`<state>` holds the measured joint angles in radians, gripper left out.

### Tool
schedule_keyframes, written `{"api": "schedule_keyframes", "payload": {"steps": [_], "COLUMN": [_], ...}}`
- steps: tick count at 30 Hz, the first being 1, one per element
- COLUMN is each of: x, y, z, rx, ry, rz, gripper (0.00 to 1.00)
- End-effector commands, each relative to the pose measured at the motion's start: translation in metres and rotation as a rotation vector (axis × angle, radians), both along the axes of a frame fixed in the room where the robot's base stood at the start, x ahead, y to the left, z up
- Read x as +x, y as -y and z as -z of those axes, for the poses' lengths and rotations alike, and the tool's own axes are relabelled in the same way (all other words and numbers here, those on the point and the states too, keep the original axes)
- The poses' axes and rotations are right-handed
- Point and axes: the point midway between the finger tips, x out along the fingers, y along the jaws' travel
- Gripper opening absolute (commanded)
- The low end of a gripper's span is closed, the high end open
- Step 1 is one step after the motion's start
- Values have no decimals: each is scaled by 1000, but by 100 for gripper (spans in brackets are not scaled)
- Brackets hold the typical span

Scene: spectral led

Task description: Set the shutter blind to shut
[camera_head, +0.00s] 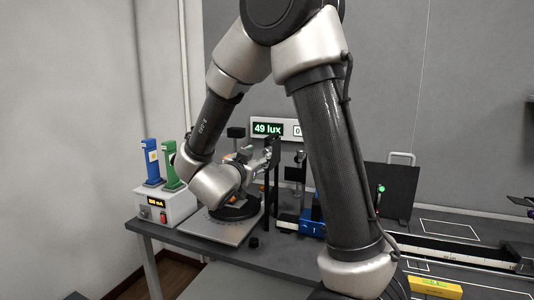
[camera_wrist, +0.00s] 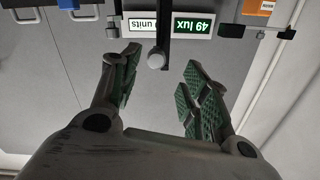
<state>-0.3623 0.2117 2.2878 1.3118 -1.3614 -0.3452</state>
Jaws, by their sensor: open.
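A dark upright plate (camera_head: 270,185), which may be the shutter blind, stands on the bench just right of my gripper (camera_head: 262,160). In the wrist view, a black upright bar with a pale round knob (camera_wrist: 156,60) hangs in the upside-down picture. The knob appears between the open fingers of my gripper (camera_wrist: 160,75), near the tips. I cannot tell whether they touch it. Nothing is held. Whether the blind is open or shut is not clear. A lit display (camera_head: 267,129) reads 49 lux; it also shows inverted in the wrist view (camera_wrist: 194,26).
A round dark turntable (camera_head: 235,211) lies below my gripper. Left is a supply box (camera_head: 164,207) with blue and green holders. A blue block (camera_head: 312,228) and a dark screen with a green spot (camera_head: 395,190) stand right. A yellow block (camera_head: 435,287) lies in front.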

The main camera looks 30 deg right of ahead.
Motion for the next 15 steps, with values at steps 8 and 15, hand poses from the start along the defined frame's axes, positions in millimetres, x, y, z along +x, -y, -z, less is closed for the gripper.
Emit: {"api": "schedule_keyframes", "payload": {"steps": [8, 15], "x": [15, 37], "y": [29, 57], "z": [0, 0], "rx": [-20, -19], "ry": [1, 3], "rz": [39, 34], "gripper": [46, 46]}}
